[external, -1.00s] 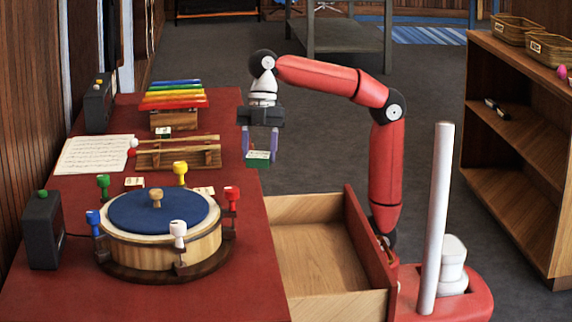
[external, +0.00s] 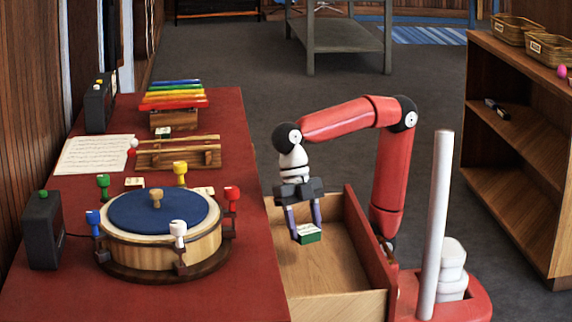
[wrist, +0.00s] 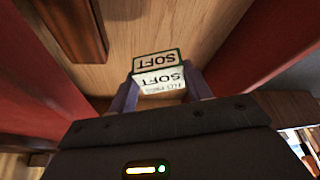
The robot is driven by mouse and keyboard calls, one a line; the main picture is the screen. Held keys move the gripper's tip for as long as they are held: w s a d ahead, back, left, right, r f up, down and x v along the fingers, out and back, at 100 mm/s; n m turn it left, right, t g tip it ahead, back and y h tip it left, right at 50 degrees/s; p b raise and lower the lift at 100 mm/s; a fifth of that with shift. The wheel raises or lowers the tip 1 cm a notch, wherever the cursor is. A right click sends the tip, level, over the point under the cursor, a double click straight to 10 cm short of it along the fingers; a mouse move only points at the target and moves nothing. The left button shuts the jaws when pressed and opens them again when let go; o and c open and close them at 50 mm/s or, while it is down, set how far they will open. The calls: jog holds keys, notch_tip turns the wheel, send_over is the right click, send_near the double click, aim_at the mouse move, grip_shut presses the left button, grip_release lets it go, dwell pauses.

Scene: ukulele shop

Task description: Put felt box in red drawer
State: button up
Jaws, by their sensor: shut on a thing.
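The felt box (external: 309,235) is small and green with a pale label on top. In the wrist view the box (wrist: 158,75) shows the word SOFT on its label, between my two fingers. My gripper (external: 303,222) is shut on it and points down over the open drawer. The red drawer (external: 369,243) has a red front and a bare light wood inside, pulled out from the red counter. The box appears above the drawer floor; its exact height is hard to tell.
The red counter (external: 130,292) holds a drum (external: 160,238) with coloured pegs, a xylophone (external: 174,98), a wooden rack (external: 178,153) and sheet music (external: 94,155). A wooden shelf (external: 519,138) stands at the right.

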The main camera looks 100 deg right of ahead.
aim_at(307, 267)
jog(key=shift+f+b, duration=0.45)
jog(key=shift+f, duration=3.15)
jog(key=shift+f, duration=0.15)
jog(key=o, duration=0.9)
jog(key=shift+o, duration=0.2)
jog(key=shift+r, duration=0.3)
jog(key=p+v, duration=0.1)
jog(key=v, duration=1)
jog(key=shift+d+r+p, duration=0.3)
jog(key=shift+p, duration=0.05)
